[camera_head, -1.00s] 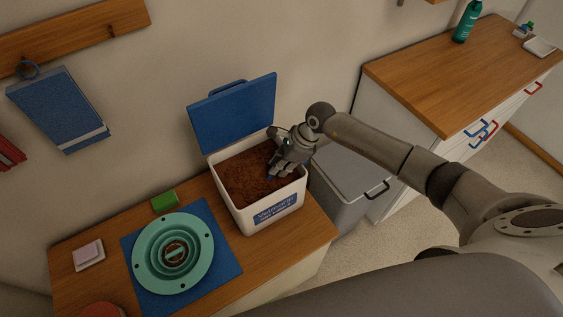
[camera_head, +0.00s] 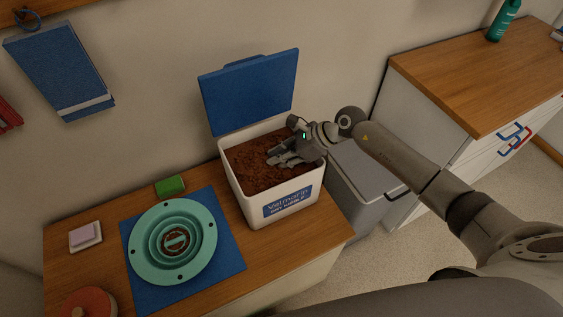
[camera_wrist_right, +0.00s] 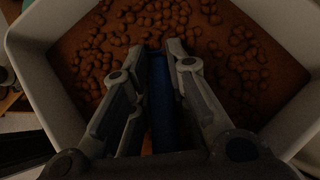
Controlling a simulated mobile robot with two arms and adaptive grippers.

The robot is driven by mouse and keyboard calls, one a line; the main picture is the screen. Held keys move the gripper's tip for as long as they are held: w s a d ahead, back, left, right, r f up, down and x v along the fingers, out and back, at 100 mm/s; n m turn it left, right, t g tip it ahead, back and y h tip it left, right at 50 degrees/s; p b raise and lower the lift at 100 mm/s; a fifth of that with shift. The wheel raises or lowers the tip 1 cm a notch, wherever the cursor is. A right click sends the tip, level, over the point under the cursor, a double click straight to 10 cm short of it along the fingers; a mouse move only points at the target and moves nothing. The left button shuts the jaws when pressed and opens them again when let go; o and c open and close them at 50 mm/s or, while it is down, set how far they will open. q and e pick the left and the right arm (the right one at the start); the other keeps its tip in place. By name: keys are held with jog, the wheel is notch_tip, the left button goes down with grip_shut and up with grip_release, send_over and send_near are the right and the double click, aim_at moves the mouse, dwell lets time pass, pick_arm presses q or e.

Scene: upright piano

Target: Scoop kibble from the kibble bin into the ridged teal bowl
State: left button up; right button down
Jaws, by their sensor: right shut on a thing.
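The kibble bin (camera_head: 283,207) is a white box with its blue lid (camera_head: 250,93) standing open at the back. It holds brown kibble (camera_head: 255,160), which also fills the right wrist view (camera_wrist_right: 225,50). My right gripper (camera_head: 280,155) reaches into the bin from the right, low over the kibble. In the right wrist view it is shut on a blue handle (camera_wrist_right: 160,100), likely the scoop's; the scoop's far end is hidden. The ridged teal bowl (camera_head: 203,219) stands left of the bin, with some brown kibble around its middle bar. My left gripper is out of view.
The bowl stands on a blue mat (camera_head: 228,240) on the wooden top. A green block (camera_head: 170,186), a pale pad on a white tile (camera_head: 85,237) and a reddish round thing (camera_head: 88,303) lie around it. A grey lidded box (camera_head: 365,170) stands right of the bin.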

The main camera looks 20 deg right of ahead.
jog(key=shift+s+a+f+t+y+b, duration=0.1)
jog(key=shift+s+f+t+y+b, duration=0.35)
jog(key=shift+b, duration=1.4)
jog(key=shift+w+r+y+b, duration=0.25)
jog(key=shift+r+y, duration=0.15)
jog(key=shift+r, duration=0.3)
jog(key=shift+w+r+y+b, duration=0.1)
jog(key=shift+r+y+b, duration=0.2)
jog(key=shift+r, duration=0.4)
jog(key=shift+t+y, duration=0.35)
jog(key=shift+y, duration=0.4)
jog(key=r, duration=0.5)
jog(key=shift+d+r, duration=0.15)
jog(key=shift+d, duration=0.1)
jog(key=shift+r+p, duration=0.35)
jog(key=shift+r, duration=1.45)
